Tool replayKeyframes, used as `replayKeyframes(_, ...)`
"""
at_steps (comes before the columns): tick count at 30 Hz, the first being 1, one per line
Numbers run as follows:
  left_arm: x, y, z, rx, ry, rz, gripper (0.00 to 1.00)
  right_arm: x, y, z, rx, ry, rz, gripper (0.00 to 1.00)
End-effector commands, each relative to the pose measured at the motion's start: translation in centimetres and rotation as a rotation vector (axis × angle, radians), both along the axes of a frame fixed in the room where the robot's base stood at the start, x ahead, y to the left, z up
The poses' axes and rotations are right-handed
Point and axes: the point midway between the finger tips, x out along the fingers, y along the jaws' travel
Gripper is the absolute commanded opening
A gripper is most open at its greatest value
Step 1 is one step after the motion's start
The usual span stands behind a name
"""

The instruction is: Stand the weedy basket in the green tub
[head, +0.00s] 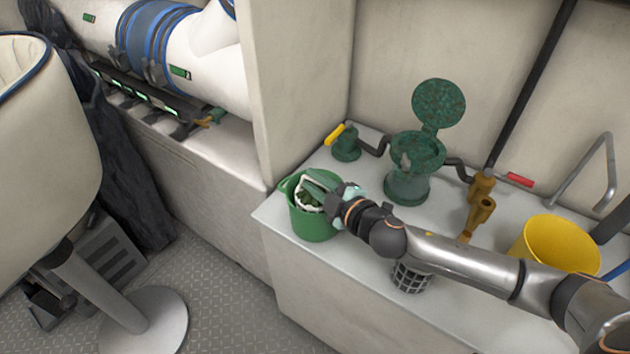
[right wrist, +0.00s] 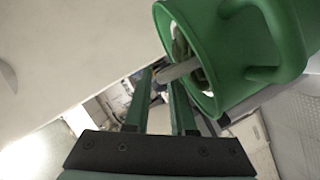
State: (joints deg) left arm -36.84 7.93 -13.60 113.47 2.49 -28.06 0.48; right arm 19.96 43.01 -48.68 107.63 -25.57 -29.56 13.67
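The green tub (head: 312,226) stands at the left end of the white counter. The weedy basket (head: 305,201), with a pale handle and green weed in it, sits inside the tub's mouth; its lower part is hidden by the tub wall. My right gripper (head: 325,182) is over the tub's rim, at the basket's handle. In the right wrist view its two green fingers (right wrist: 160,82) stand apart, with the grey handle (right wrist: 182,68) across their tips, and the tub (right wrist: 205,88) is just beyond. My left gripper is not in view.
A green strainer housing (head: 408,186) with its lid (head: 439,105) raised stands behind. A dark grey basket (head: 410,279) stands on the counter, partly behind my right arm. A brass valve (head: 478,215) and a yellow bucket (head: 560,243) are to the right. A pale seat (head: 45,150) is at left.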

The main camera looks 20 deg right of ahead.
Motion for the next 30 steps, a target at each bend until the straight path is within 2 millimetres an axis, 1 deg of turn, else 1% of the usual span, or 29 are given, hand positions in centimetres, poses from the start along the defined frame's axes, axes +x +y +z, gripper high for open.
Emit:
replayKeyframes(1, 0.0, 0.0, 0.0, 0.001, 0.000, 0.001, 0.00, 0.0, 0.0, 0.0, 0.000, 0.000, 0.000, 0.30)
replayKeyframes(4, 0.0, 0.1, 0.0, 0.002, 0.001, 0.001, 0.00, 0.0, 0.0, 0.0, 0.000, 0.000, 0.000, 0.41)
replayKeyframes(11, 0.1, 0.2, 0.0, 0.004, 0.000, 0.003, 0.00, 0.0, 0.0, 0.1, -0.001, 0.000, 0.000, 0.41)
replayKeyframes(14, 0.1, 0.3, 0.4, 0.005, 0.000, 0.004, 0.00, 0.0, 0.0, 0.6, -0.002, -0.001, 0.000, 0.41)
replayKeyframes(16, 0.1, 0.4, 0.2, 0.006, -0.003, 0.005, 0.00, -0.6, -0.2, 0.4, -0.001, 0.002, 0.000, 0.41)
replayKeyframes(20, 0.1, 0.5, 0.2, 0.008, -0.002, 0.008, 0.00, -2.6, -0.9, 0.8, 0.000, 0.004, 0.000, 0.41)
replayKeyframes(24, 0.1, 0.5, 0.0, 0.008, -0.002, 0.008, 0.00, -5.0, -1.7, 1.3, 0.000, 0.005, 0.000, 0.41)
replayKeyframes(30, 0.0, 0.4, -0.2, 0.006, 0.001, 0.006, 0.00, -8.1, -2.8, 2.0, -0.002, 0.005, 0.000, 0.41)
